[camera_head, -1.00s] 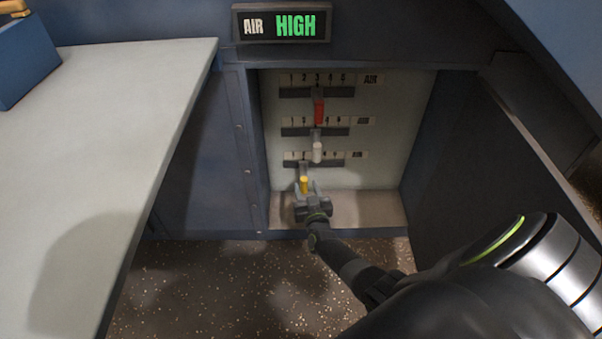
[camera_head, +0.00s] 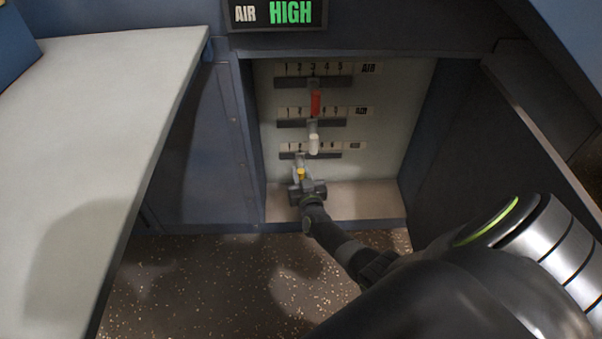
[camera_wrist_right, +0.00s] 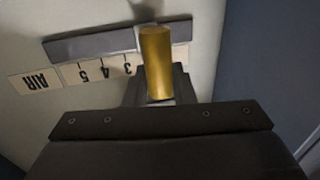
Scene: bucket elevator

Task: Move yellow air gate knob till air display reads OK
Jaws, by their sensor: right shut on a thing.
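The yellow air gate knob (camera_head: 301,174) hangs from the lowest of three slotted scales in the recess. It also shows in the right wrist view (camera_wrist_right: 156,62), upside down, with the scale numbers 3, 4 and 5 beside it. My right gripper (camera_head: 305,189) is shut on the yellow knob, at the left part of its slot, near mark 2. The gripper hides the knob's lower end. The air display (camera_head: 276,13) above the recess reads "AIR HIGH" in white and green letters. My left gripper is not in view.
A red knob (camera_head: 315,103) hangs from the top scale and a white knob (camera_head: 313,143) from the middle one, both just above my gripper. A pale table (camera_head: 105,120) is at the left. Dark side walls flank the recess.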

